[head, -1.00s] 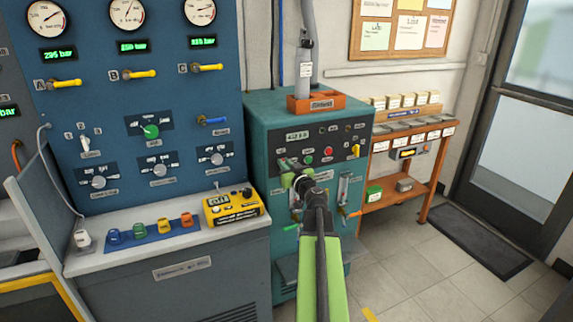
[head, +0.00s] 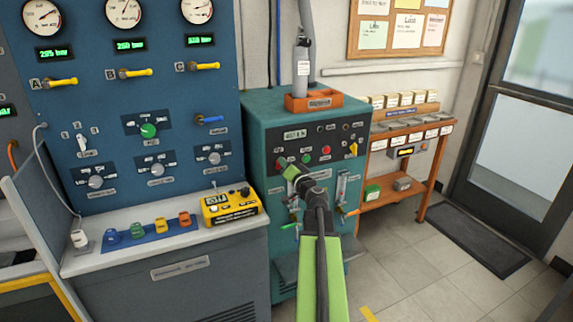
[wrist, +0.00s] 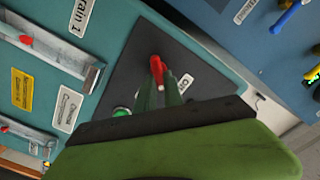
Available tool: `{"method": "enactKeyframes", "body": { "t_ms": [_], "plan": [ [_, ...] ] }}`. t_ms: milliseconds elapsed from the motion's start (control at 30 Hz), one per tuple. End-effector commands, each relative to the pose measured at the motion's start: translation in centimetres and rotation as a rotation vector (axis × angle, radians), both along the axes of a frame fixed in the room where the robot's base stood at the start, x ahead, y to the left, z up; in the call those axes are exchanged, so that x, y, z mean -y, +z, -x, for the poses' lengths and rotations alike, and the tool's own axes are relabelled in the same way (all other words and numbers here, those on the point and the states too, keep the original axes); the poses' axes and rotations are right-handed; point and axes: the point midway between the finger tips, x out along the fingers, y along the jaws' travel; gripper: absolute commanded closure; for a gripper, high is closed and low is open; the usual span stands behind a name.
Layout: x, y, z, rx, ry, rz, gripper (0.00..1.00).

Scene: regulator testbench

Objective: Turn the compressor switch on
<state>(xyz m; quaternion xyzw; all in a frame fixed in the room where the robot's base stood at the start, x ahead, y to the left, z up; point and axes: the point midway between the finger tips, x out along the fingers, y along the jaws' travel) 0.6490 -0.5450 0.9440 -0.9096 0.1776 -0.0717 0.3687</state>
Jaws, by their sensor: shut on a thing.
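The teal compressor cabinet (head: 256,130) has a dark control panel on its front, with a small display, buttons and knobs. My gripper hides the handle's base.
A yellow lever (head: 353,150) is at the panel's right. Flow tubes and a green (head: 290,226) and an orange valve handle (head: 352,212) sit lower on the cabinet. The blue gauge panel (head: 110,105) and a yellow meter (head: 230,207) stand left.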

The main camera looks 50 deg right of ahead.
Motion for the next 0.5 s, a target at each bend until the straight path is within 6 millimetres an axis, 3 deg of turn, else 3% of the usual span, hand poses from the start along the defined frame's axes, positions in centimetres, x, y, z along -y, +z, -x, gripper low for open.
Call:
{"method": "enactKeyframes", "body": {
  "t_ms": [500],
  "plan": [
    [0.62, -0.65, 0.44, 0.179, -0.011, -0.44, 1.0]
  ]
}}
